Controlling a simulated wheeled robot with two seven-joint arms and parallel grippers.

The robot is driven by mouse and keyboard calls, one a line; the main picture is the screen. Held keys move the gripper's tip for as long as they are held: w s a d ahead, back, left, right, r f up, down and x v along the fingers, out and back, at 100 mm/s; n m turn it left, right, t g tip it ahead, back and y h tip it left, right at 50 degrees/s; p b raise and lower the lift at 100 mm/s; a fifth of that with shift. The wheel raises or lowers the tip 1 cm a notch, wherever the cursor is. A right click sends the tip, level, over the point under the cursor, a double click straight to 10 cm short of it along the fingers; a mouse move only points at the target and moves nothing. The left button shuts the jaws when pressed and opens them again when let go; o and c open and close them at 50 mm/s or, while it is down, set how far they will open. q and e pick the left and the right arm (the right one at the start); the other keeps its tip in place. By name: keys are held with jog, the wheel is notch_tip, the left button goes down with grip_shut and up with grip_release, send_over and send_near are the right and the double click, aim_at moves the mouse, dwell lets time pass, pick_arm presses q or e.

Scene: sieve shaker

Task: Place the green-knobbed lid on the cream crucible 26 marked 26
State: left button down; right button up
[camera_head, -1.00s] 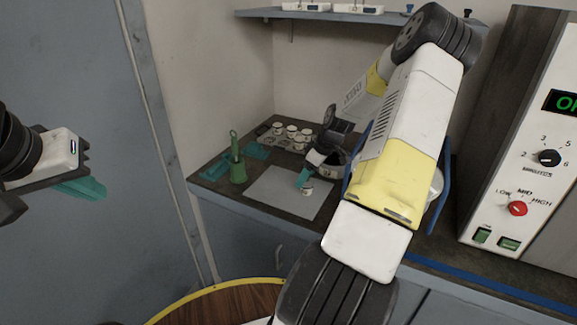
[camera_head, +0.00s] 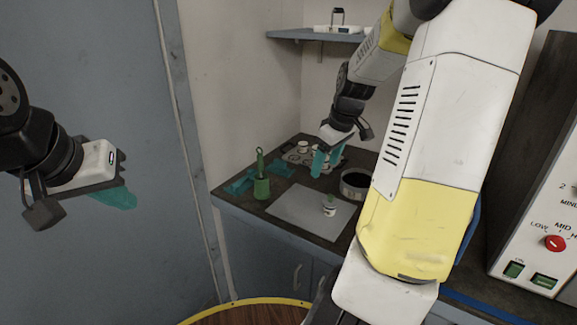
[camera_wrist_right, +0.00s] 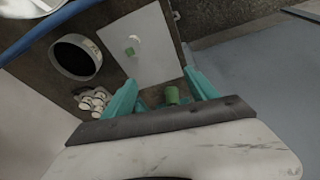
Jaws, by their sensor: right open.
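A small cream crucible (camera_head: 329,211) stands on the pale sheet (camera_head: 290,208), with a small green knob (camera_head: 329,199) at its top. It also shows in the right wrist view (camera_wrist_right: 134,40), with green beside its white top. The marking is too small to read, and I cannot tell how well the lid is seated. My right gripper (camera_head: 326,161) is open, empty and above and behind the crucible, apart from it. My left gripper (camera_head: 114,198) hangs at the far left, away from the bench, its finger gap hidden.
A tray (camera_head: 290,155) with several small crucibles stands at the back. A green holder with an upright handle (camera_head: 261,186) and teal items (camera_head: 238,186) are left of the sheet. A dark-mouthed round pan (camera_head: 345,191) is at right. A control box (camera_head: 535,200) stands far right.

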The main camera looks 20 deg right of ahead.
jog(key=s+a+r+m+t, duration=0.1)
jog(key=s+a+r+m, duration=0.2)
jog(key=s+a+r, duration=0.2)
jog(key=s+a+r+m+t+y, duration=0.1)
jog(key=s+a+r+m+t, duration=0.1)
jog(key=s+a+r, duration=0.4)
jog(key=s+a, duration=0.4)
jog(key=s, duration=0.4)
jog(key=shift+s+a+m, duration=0.15)
jog(key=shift+a+m, duration=0.2)
jog(key=shift+m, duration=0.05)
jog(key=shift+r, duration=0.1)
